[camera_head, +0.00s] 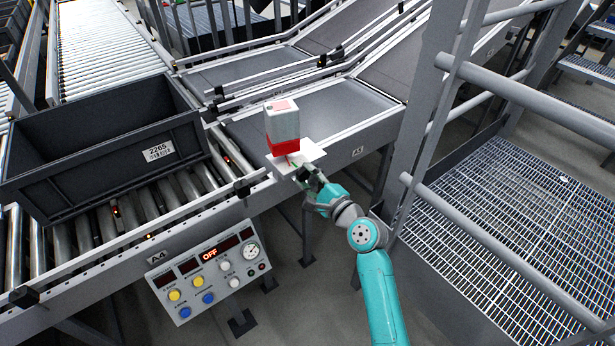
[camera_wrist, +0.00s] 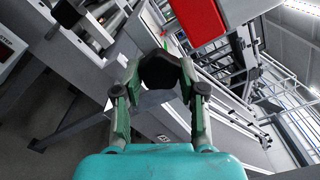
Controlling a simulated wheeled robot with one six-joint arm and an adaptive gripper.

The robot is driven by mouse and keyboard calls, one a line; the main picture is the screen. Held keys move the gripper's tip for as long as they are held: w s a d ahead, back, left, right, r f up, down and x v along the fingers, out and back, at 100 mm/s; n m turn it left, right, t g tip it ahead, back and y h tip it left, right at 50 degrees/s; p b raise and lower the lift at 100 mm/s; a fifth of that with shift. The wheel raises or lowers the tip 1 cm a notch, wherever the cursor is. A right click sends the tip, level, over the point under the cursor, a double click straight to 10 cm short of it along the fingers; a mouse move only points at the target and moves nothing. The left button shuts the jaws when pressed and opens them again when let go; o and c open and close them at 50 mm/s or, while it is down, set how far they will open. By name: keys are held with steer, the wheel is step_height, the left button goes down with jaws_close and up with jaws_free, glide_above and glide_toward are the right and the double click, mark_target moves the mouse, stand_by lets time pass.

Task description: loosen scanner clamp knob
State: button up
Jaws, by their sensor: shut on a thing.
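The scanner (camera_head: 283,124) is a grey box with a red lower band, standing on a white plate (camera_head: 311,152) at the conveyor's side rail. In the wrist view its red part (camera_wrist: 199,18) shows at the top. The clamp knob (camera_wrist: 161,72) is black and faceted, and sits between my fingertips in the wrist view. My gripper (camera_wrist: 157,88) is shut on the knob, one finger on each side. In the head view my gripper (camera_head: 306,178) reaches up to just below the white plate, and the knob is too small to make out there.
A dark grey crate (camera_head: 100,158) labelled 2265 sits on the roller conveyor at left. A control panel (camera_head: 208,277) reading OFF stands below the conveyor edge. Grey railings (camera_head: 500,225) and a grated walkway (camera_head: 505,215) lie close on the right of my arm.

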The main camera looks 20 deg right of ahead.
steer(key=o, duration=1.1)
steer(key=shift+s+d, duration=0.1)
steer(key=v, duration=1.1)
steer(key=shift+s+d, duration=0.1)
steer(key=shift+s, duration=0.25)
